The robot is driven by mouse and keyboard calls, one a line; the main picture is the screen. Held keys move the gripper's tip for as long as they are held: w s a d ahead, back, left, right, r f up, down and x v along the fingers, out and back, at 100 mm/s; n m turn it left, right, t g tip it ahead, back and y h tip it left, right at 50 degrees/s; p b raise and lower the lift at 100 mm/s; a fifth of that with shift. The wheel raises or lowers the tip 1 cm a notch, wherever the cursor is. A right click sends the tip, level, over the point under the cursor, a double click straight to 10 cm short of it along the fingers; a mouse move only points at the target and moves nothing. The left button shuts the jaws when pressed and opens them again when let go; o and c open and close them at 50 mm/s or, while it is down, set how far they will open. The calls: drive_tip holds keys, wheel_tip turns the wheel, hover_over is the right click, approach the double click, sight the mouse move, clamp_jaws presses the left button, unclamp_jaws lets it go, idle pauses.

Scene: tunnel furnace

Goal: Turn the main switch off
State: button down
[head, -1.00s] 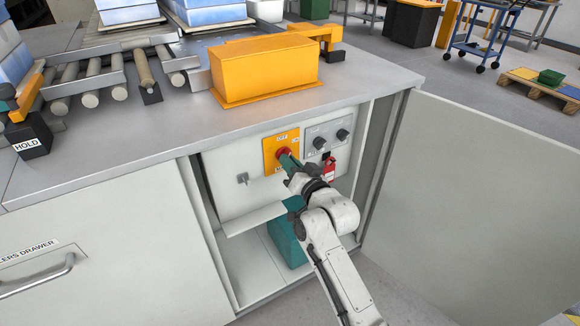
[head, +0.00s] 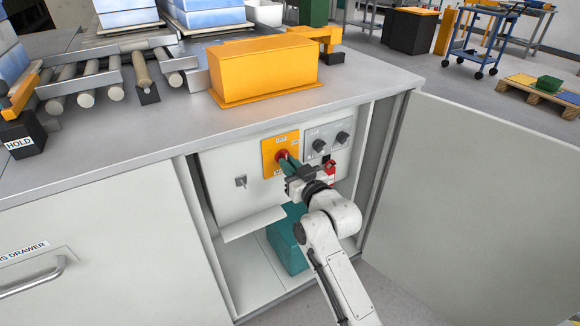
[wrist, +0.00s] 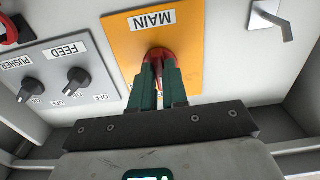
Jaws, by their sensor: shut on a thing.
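The main switch is a red rotary knob (wrist: 158,56) on a yellow plate (wrist: 183,30) labelled MAIN, upside down in the wrist view. In the head view the yellow plate (head: 268,149) is on a panel inside the open cabinet, and the red knob (head: 282,156) shows just past my fingers. My gripper (wrist: 160,82) has its green fingers shut on the red knob. It also shows in the head view (head: 288,163). The fingers cover much of the knob and the lower lettering of the plate, so I cannot read the knob's position.
Beside the plate is a grey panel (wrist: 60,72) with black FEED (wrist: 77,79) and PUSHER (wrist: 31,89) knobs. A red padlock-like item (head: 330,168) hangs near them. A small metal latch (head: 241,181) is on the other side. The open cabinet door (head: 470,200) stands at right.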

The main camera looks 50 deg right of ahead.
drive_tip(key=shift+f, duration=0.1)
drive_tip(key=c, duration=1.1)
unclamp_jaws()
drive_tip(key=shift+c, duration=0.2)
drive_tip(key=p+v, duration=0.2)
drive_tip(key=v, duration=0.9)
drive_tip(key=shift+w, duration=0.1)
